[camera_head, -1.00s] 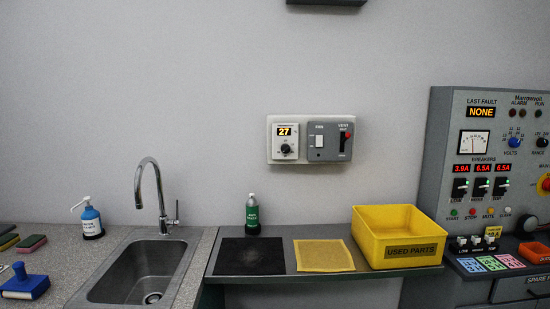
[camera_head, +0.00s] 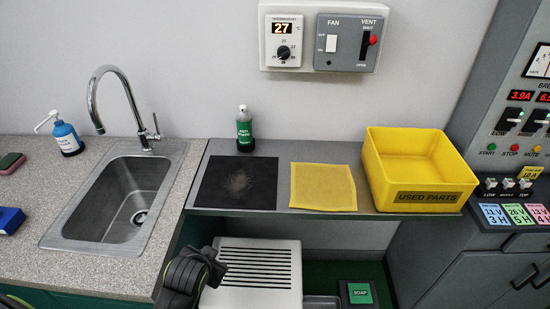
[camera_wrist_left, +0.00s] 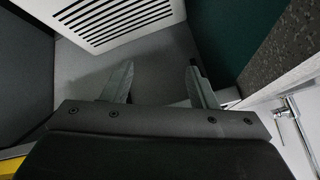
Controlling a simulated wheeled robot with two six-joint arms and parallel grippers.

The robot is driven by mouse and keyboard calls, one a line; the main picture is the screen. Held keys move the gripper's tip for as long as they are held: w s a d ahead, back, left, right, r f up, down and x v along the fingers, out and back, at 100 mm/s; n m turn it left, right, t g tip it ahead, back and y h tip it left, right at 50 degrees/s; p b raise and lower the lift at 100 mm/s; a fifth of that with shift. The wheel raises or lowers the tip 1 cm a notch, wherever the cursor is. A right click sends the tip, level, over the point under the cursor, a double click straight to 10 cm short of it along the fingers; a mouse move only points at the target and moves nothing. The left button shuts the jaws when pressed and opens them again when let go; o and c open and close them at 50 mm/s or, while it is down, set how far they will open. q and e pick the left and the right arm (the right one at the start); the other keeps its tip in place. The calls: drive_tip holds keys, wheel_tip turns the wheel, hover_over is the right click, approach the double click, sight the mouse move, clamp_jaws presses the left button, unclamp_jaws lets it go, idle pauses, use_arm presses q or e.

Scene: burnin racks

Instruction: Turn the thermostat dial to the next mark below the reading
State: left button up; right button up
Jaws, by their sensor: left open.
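The thermostat (camera_head: 269,41) is on the white wall panel at the top of the head view. Its display reads 27. The black dial (camera_head: 284,53) sits below the display, with small marks around it. My left arm shows at the bottom of the head view, low in front of the shelf and well below the dial. My left gripper (camera_wrist_left: 160,85) shows in the left wrist view, its two fingers apart and nothing between them. My right gripper is in neither view.
A fan switch and red-knobbed vent lever (camera_head: 373,40) adjoin the thermostat. The shelf below holds a green bottle (camera_head: 245,130), black mat (camera_head: 238,183), yellow cloth (camera_head: 323,187) and yellow bin (camera_head: 372,177). A sink with a tall faucet (camera_head: 124,95) is left. The wall above the shelf is clear.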

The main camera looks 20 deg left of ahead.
use_arm(q)
drive_tip(key=w+d+r+m+t, duration=0.2)
drive_tip(key=w+r+t, duration=0.1)
drive_tip(key=w+r, duration=0.55)
drive_tip(key=m+t+y+p, duration=0.1)
drive_tip(key=m+t, duration=0.3)
drive_tip(key=t, duration=0.4)
approach(283, 56)
drive_tip(key=w+p, duration=0.1)
drive_tip(key=w, duration=0.2)
drive_tip(key=w+a+p, duration=0.1)
drive_tip(key=w+p, duration=0.1)
drive_tip(key=w, duration=0.1)
drive_tip(key=w+p, duration=0.1)
drive_tip(key=w, duration=0.2)
drive_tip(key=shift+a+r, duration=0.2)
drive_tip(key=shift+a, duration=0.1)
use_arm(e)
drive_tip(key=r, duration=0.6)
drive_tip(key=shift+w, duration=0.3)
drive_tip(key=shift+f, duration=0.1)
use_arm(q)
drive_tip(key=shift+s, duration=0.1)
drive_tip(key=c, duration=1)
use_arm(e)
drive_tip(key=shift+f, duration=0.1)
